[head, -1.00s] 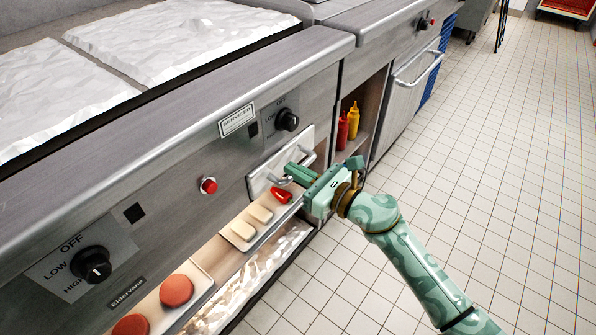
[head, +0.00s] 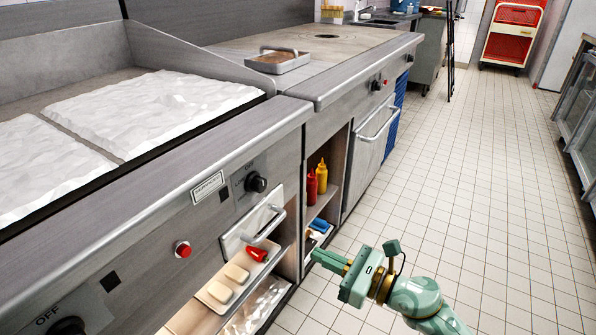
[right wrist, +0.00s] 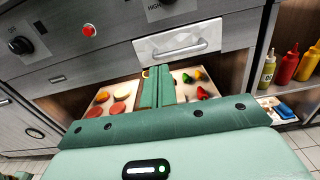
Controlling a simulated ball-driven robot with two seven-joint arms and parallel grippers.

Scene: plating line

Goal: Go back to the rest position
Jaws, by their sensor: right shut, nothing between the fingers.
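My right gripper (head: 332,261) is at the lower middle of the head view, in front of the cooking counter and over the tiled floor. It is green, shut and empty. In the right wrist view its two fingers (right wrist: 158,88) lie side by side, pointing at the counter front, with nothing between them. They cover part of the shelf of food behind them. It appears clear of the counter. My left gripper is in neither view.
An open shelf (head: 226,284) under the griddle holds pale pieces and a red item (head: 257,253). A handled metal panel (head: 252,230) is above it. Red (head: 311,188) and yellow (head: 321,176) bottles stand in a cubby. The tiled floor (head: 470,190) at right is clear.

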